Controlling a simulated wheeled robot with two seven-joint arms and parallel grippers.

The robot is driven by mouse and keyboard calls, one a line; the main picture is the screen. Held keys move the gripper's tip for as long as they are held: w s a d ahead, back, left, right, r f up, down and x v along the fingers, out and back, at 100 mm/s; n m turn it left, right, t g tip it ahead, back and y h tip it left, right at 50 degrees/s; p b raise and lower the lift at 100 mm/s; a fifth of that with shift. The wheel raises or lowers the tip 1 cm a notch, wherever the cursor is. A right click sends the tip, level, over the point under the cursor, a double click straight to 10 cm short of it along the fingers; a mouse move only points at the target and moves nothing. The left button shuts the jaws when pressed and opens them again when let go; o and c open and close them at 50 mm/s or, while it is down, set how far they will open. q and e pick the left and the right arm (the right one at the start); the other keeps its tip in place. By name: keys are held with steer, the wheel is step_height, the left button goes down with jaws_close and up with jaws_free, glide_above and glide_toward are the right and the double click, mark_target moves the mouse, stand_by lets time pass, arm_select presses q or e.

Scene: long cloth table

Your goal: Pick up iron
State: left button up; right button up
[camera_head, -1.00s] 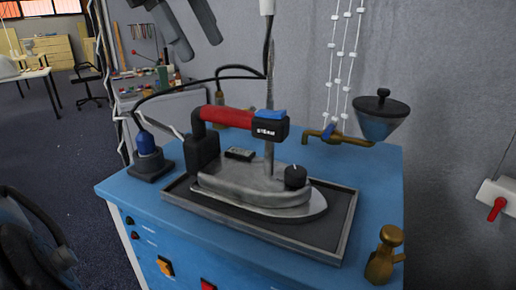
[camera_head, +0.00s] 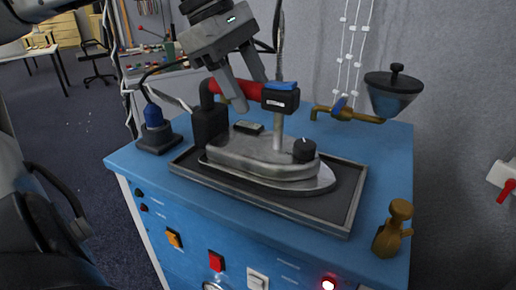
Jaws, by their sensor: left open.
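The iron (camera_head: 262,158) has a grey metal base, a red handle (camera_head: 222,88) and a black-and-blue front block. It rests flat in a dark tray with a grey rim (camera_head: 345,222) on the blue steam station (camera_head: 240,230). My left gripper (camera_head: 250,96) comes down from the upper left, fingers pointing down and apart around the red handle, partly covering it. I cannot tell whether the fingers touch the handle. My right gripper is not clearly seen; a dark arm part shows at the lower left edge.
A brass valve (camera_head: 345,114) with a dark funnel (camera_head: 394,92) stands behind on the right. A brass fitting (camera_head: 393,230) stands at the front right corner. A blue plug (camera_head: 153,115) sits in a dark base left of the iron. A cable rises behind the iron.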

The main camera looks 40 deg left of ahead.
arm_select(q)
jaws_close()
steer(key=shift+w+r, duration=0.1)
steer(key=shift+r, duration=0.1)
